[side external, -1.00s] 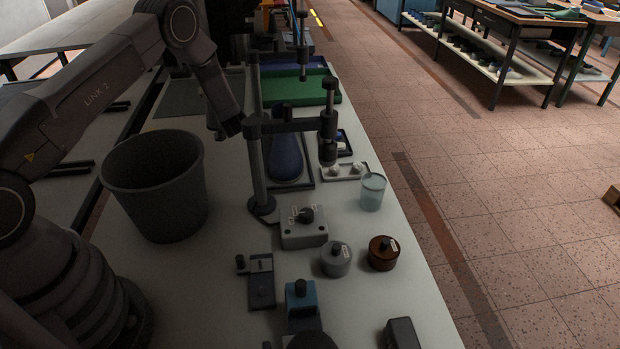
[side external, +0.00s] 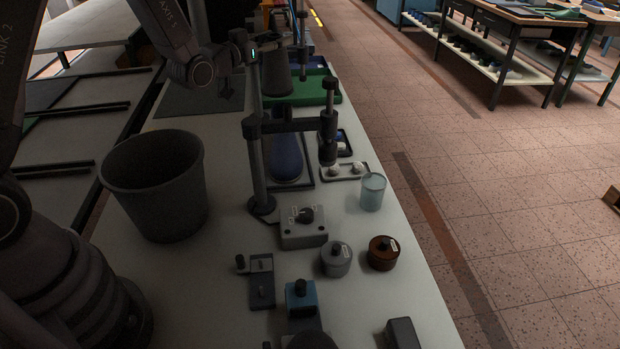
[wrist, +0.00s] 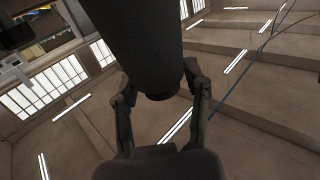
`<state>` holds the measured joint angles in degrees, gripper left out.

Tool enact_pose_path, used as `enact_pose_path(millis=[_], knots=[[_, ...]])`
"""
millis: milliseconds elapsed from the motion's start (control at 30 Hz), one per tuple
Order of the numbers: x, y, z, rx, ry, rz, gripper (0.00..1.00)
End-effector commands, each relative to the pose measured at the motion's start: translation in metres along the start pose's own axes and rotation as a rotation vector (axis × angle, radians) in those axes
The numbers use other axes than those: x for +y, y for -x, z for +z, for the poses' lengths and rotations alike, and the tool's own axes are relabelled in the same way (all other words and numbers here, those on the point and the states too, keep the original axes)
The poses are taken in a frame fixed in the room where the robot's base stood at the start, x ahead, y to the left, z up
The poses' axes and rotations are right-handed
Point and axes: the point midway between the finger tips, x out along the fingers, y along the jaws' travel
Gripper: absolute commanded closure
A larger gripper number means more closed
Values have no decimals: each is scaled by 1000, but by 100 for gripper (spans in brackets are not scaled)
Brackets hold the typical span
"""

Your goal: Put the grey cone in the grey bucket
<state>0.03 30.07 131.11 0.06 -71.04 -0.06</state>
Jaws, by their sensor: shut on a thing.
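The grey cone (side external: 276,74) is a dark, tapered piece held up over the far part of the bench, behind the stand's post. In the wrist view the cone (wrist: 140,45) fills the upper middle, between the two fingers. My gripper (side external: 262,48) is shut on the cone; its fingers (wrist: 160,92) show on both sides of it. The grey bucket (side external: 155,185) stands upright on the bench at left, nearer the side camera than the cone. The cone is apart from the bucket. The bucket's bottom inside is hidden.
A dark stand with a post (side external: 256,160) and clamp arm rises between bucket and small items. A blue last (side external: 286,158), green tray (side external: 310,92), grey box (side external: 303,232), clear cup (side external: 372,192) and brown pot (side external: 382,253) are right of it. Bench is bare around the bucket's front.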

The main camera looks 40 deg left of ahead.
Motion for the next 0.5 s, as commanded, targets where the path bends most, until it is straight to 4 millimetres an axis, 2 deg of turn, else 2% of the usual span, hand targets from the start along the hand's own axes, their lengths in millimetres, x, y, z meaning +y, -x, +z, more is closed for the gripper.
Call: enact_pose_path(millis=[167,367,500], knots=[[0,1,-50,15,0,-7,94],[-30,7,-60,6,2,-257,94],[-54,23,-66,6,2,-467,94]])
